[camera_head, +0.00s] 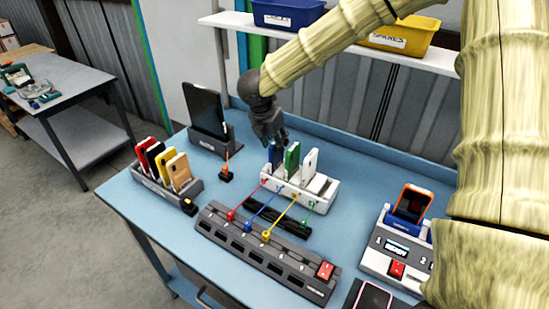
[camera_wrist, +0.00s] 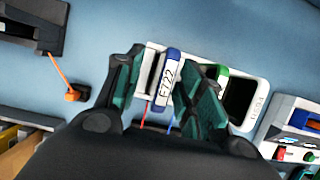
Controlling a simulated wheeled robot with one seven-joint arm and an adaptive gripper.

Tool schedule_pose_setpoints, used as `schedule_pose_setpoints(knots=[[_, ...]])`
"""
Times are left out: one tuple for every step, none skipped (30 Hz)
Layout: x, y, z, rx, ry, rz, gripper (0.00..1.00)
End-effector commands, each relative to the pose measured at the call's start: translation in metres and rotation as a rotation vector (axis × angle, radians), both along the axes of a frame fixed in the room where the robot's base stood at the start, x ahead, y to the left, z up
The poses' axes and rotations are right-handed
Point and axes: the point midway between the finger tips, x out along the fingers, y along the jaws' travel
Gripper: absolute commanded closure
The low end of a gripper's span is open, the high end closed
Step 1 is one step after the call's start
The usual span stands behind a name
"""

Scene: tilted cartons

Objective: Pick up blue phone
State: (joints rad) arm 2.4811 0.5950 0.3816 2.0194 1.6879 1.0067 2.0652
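The blue phone (camera_head: 276,153) stands upright in the leftmost visible place of a white rack (camera_head: 300,197) on the blue bench. A green phone (camera_head: 292,158) and a white phone (camera_head: 310,162) stand to its right. My gripper (camera_head: 271,138) is just above the blue phone, pointing down. In the wrist view, my gripper (camera_wrist: 162,72) is open, with its dark green fingers either side of the blue phone (camera_wrist: 168,68), which bears a "G722" label. Gaps show beside the phone, so I see no grip on it. The fingers partly hide the rack.
A grey rack of phones (camera_head: 165,187) stands at left, and a black tablet stand (camera_head: 209,143) behind. A grey power strip (camera_head: 265,252) with coloured cables lies in front. A white test station (camera_head: 397,250) holds an orange phone (camera_head: 412,204) at right.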

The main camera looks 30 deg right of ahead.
Motion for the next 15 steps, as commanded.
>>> schedule_pose_setpoints(knots=[[0.000, -0.001, 0.000, 0.000, 0.000, -0.001, 0.62], [0.000, -0.001, -0.001, 0.000, -0.001, -0.002, 0.62], [-0.001, -0.002, -0.002, 0.001, -0.001, -0.003, 0.62], [-0.001, -0.003, -0.003, 0.001, -0.001, -0.003, 0.62], [0.000, -0.004, -0.005, 0.000, 0.000, -0.003, 0.62], [0.001, -0.005, -0.008, 0.000, 0.000, -0.003, 0.62], [0.002, -0.006, -0.010, 0.000, 0.001, -0.004, 0.62], [0.002, -0.007, -0.013, 0.000, 0.002, -0.004, 0.62], [0.004, -0.008, -0.017, 0.000, 0.002, -0.003, 0.62], [0.005, -0.008, -0.020, 0.000, 0.001, -0.003, 0.62], [0.006, -0.009, -0.023, 0.000, 0.002, -0.002, 0.62], [0.006, -0.010, -0.027, 0.001, 0.003, -0.003, 0.62], [0.007, -0.011, -0.031, 0.001, 0.003, -0.003, 0.62], [0.008, -0.012, -0.034, 0.000, 0.003, -0.002, 0.62], [0.009, -0.013, -0.038, -0.001, 0.001, -0.002, 0.62]])
